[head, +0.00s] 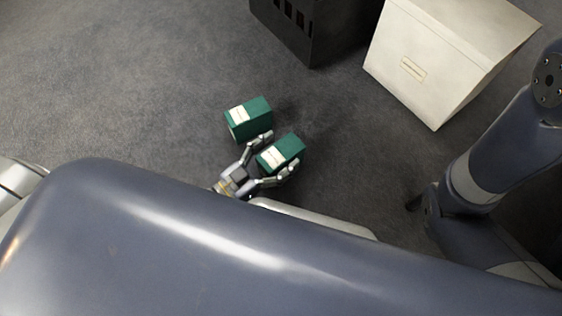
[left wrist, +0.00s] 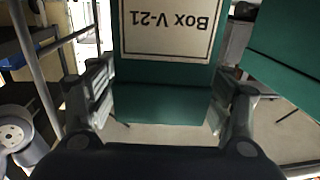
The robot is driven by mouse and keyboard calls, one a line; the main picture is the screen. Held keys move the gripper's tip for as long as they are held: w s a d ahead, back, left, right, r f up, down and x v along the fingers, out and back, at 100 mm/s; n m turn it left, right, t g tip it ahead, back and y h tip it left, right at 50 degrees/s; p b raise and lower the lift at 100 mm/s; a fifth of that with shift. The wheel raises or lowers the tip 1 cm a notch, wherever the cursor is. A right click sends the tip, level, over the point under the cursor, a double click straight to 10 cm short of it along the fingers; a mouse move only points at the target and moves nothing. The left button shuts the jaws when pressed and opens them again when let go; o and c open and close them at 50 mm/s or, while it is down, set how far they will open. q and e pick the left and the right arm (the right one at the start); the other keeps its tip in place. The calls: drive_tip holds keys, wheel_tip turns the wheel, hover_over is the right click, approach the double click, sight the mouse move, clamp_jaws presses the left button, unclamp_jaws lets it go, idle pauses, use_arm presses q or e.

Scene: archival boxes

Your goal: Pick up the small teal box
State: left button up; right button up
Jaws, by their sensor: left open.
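Two small teal boxes with white labels stand close together on the dark carpet in the head view. My left gripper (head: 276,153) is open, with its fingers on either side of the nearer teal box (head: 290,148). In the left wrist view this teal box (left wrist: 165,100) lies between the open fingers (left wrist: 165,105), and its label reads "Box V-21" upside down. The other teal box (head: 249,124) is just beyond the upper finger in the head view. It also shows at the right of the left wrist view (left wrist: 285,50). My right gripper is not clearly visible.
A large cream archival box (head: 440,60) stands at the upper right of the head view. A black slotted crate (head: 310,30) is next to it. Carpet at the left and centre is clear.

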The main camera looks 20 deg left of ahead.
use_arm(q)
drive_tip(key=shift+w+d, duration=0.25)
drive_tip(key=shift+w, duration=0.15)
drive_tip(key=c, duration=1.3)
drive_tip(key=shift+c, duration=0.4)
drive_tip(key=shift+r, duration=0.2)
